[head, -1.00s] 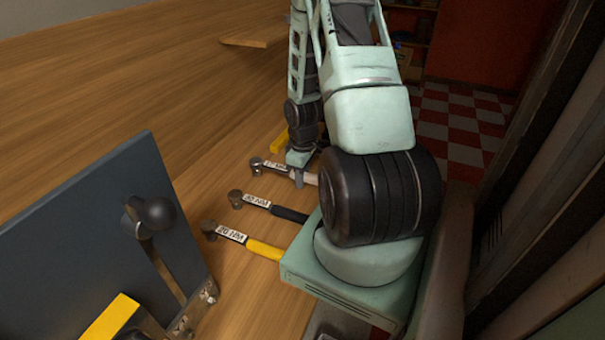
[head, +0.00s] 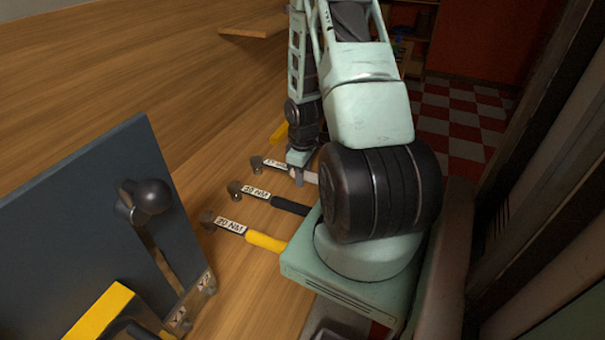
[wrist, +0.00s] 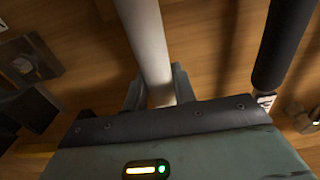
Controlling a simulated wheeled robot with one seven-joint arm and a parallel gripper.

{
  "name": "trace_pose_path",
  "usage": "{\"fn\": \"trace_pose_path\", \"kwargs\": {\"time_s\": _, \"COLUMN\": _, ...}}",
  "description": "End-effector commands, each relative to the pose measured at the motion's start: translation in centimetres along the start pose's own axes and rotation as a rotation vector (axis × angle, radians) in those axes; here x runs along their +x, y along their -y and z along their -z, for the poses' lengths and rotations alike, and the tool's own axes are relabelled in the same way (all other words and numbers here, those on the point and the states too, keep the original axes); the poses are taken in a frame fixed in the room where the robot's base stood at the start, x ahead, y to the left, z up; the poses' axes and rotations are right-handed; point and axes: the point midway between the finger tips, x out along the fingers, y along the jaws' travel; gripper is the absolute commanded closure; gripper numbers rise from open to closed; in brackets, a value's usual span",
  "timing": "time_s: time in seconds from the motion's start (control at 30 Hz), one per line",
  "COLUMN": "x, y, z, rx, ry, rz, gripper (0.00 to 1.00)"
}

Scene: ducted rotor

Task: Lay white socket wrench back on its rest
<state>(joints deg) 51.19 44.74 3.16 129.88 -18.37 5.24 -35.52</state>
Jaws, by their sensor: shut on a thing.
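The white socket wrench (head: 274,165) shows in the head view with its metal head pointing left and a label on its shaft. My gripper (head: 299,170) is shut on its white handle. In the wrist view the white handle (wrist: 147,38) runs up from between the two fingers of my gripper (wrist: 158,90). The wrench lies nearly parallel to the black-handled wrench (head: 272,199). I cannot make out its rest, and whether the wrench touches anything below it is unclear.
A yellow-handled wrench (head: 245,234) lies nearer on the wooden surface (head: 185,100). The black handle (wrist: 284,40) is close on the right in the wrist view. A dark panel with a knobbed lever (head: 150,200) stands at the left. Dark fixtures (wrist: 28,62) show at left in the wrist view.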

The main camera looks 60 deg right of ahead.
Motion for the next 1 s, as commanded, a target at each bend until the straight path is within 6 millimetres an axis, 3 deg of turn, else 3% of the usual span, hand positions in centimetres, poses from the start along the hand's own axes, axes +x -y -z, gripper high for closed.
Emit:
{"fn": "trace_pose_path", "kwargs": {"time_s": 0.23, "x": 0.1, "y": 0.0, "z": 0.0, "rx": 0.000, "ry": -0.001, "rz": -0.001, "gripper": 1.00}}
{"fn": "trace_pose_path", "kwargs": {"time_s": 0.27, "x": 0.1, "y": 0.0, "z": 0.0, "rx": 0.000, "ry": -0.001, "rz": -0.001, "gripper": 0.71}}
{"fn": "trace_pose_path", "kwargs": {"time_s": 0.33, "x": 0.1, "y": 0.0, "z": 0.0, "rx": 0.000, "ry": -0.001, "rz": -0.001, "gripper": 0.51}}
{"fn": "trace_pose_path", "kwargs": {"time_s": 0.37, "x": 0.1, "y": 0.0, "z": 0.0, "rx": 0.000, "ry": -0.001, "rz": -0.001, "gripper": 0.48}}
{"fn": "trace_pose_path", "kwargs": {"time_s": 0.73, "x": -0.5, "y": -0.1, "z": 0.0, "rx": 0.000, "ry": -0.001, "rz": -0.001, "gripper": 0.48}}
{"fn": "trace_pose_path", "kwargs": {"time_s": 0.87, "x": -2.1, "y": -0.1, "z": 0.0, "rx": 0.002, "ry": -0.002, "rz": -0.003, "gripper": 0.48}}
{"fn": "trace_pose_path", "kwargs": {"time_s": 1.0, "x": -5.0, "y": -0.2, "z": 0.0, "rx": 0.001, "ry": -0.004, "rz": -0.005, "gripper": 0.48}}
